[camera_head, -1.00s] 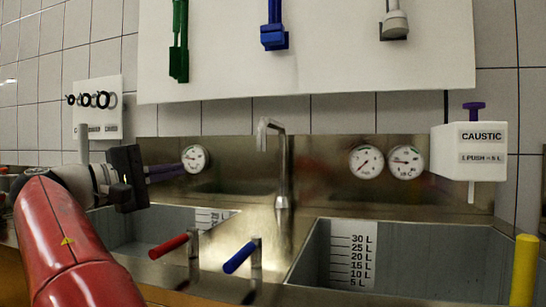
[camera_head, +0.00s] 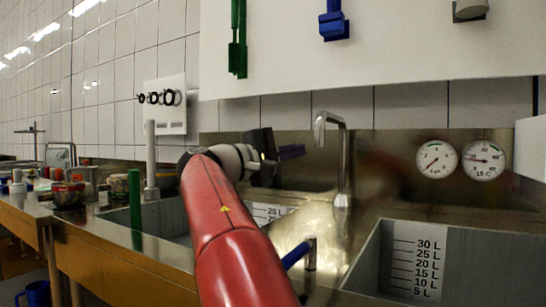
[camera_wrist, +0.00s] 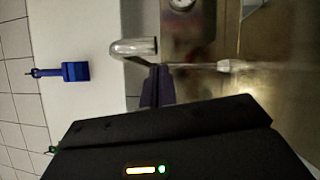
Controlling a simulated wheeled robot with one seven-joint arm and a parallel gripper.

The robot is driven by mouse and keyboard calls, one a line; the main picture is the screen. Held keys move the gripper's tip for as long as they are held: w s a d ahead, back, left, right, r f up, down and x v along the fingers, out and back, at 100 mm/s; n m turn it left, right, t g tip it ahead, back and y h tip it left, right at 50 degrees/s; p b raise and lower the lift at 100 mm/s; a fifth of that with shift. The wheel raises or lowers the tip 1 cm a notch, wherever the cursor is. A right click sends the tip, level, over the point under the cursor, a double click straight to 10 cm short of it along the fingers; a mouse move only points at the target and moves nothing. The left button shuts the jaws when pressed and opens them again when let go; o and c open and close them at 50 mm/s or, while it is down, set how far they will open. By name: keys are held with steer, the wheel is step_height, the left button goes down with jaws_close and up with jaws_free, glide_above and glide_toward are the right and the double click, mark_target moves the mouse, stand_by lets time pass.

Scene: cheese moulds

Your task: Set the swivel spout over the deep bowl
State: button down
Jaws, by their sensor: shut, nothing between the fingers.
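The chrome swivel spout (camera_head: 343,165) rises from the steel deck between two sunken bowls. Its bent outlet points left in the head view. It also shows in the wrist view (camera_wrist: 133,48), sideways. The right bowl (camera_head: 464,245) has a litre scale up to 30 L. The left bowl (camera_head: 170,220) is partly hidden by my red arm, and its scale shows only in part. I cannot tell which is deeper. My gripper (camera_head: 303,151) is shut and empty, its purple fingers just left of the spout in the picture. In the wrist view the fingers (camera_wrist: 158,72) appear close beside it; contact is unclear.
A blue-handled lever (camera_head: 299,253) stands on the deck in front of the spout. Two dials (camera_head: 460,160) are on the back panel. A white board (camera_head: 400,50) with hanging tools is above. A green post (camera_head: 135,200) and jars (camera_head: 75,185) stand at left.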

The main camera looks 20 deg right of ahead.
steer(key=shift+s+d+r, duration=0.1)
steer(key=shift+s+d, duration=0.25)
steer(key=shift+d, duration=0.15)
